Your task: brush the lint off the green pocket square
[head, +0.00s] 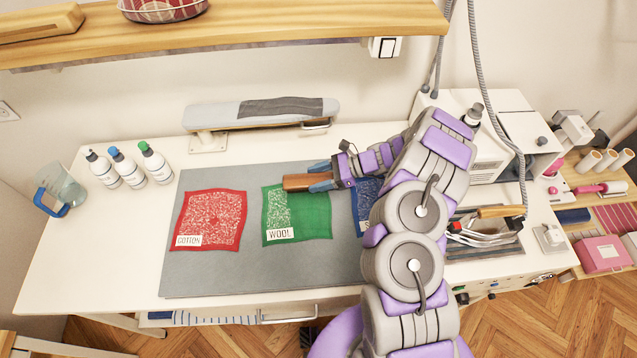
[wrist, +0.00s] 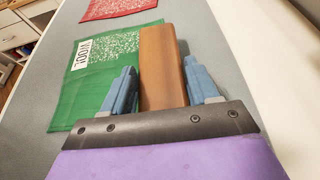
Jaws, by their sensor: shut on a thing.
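The green pocket square (head: 316,218) lies flat on the grey mat, with a white "WOOL" label (head: 281,234) at its lower left. White lint specks cover its left part; its right part looks plain green. My gripper (head: 322,177) is shut on a brown wooden brush (head: 297,183) at the far edge of the square. In the wrist view, the brush (wrist: 163,65) sits between the blue fingers (wrist: 160,88), over the green square (wrist: 95,105). The underside of the brush is hidden, so I cannot tell whether it touches the cloth.
The grey mat (head: 205,275) also bears a red lint-covered square (head: 213,218) labelled "COTTON" at left and a blue square (head: 367,195) partly behind my arm. Bottles (head: 128,168) stand at left. An ironing sleeve board (head: 230,112) stands behind; an iron (head: 478,232) is at right.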

